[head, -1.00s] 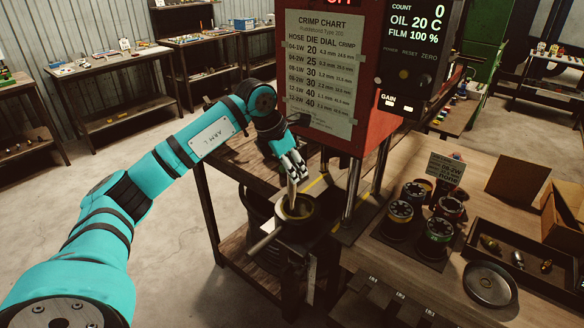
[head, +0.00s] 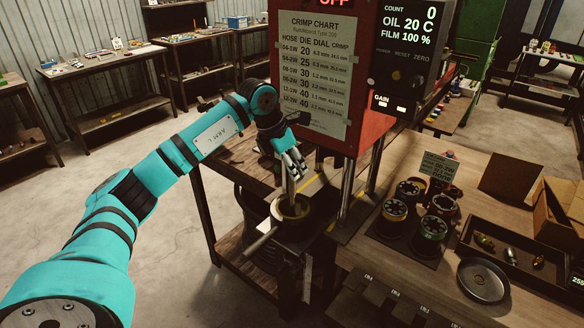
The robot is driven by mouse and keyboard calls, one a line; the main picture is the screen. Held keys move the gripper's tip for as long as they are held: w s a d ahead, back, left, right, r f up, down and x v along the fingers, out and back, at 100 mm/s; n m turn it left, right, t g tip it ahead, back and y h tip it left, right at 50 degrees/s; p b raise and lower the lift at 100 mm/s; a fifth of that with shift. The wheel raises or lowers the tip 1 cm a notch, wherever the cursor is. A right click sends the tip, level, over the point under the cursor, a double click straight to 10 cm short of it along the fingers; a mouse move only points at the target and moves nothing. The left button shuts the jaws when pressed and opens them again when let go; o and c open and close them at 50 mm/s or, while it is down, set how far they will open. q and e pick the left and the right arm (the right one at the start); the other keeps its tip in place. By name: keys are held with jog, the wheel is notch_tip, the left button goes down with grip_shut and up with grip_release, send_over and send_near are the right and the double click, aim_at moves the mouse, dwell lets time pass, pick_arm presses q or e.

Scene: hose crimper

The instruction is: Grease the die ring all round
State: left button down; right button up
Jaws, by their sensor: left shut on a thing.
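The die ring (head: 306,213) is a dark round ring with a yellowish inner face, at the foot of the red crimper, with a rod-like handle sticking out to the lower left. My left gripper (head: 292,176) is above it, pointing down. It is shut on a slim pale tool, probably the grease brush (head: 291,194), whose lower end reaches down into the ring's opening. The tool's tip is hidden, so I cannot tell whether it touches the ring wall. My right gripper is not in view.
The red crimper (head: 366,130) with its chart and display stands just behind the ring, on steel posts (head: 345,190). On the wooden bench to the right are several die sets (head: 395,210), a round metal dish (head: 483,281) and a dark tray (head: 468,240) with fittings.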

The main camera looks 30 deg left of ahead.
pick_arm(q)
jog(key=shift+w+r, duration=0.1)
jog(key=shift+w, duration=0.3)
notch_tip(320, 180, up, 7)
jog(key=p, duration=0.5)
jog(key=shift+a+r+p, duration=0.1)
jog(key=shift+r+p, duration=0.1)
jog(key=shift+p, duration=0.1)
jog(key=shift+f, duration=0.15)
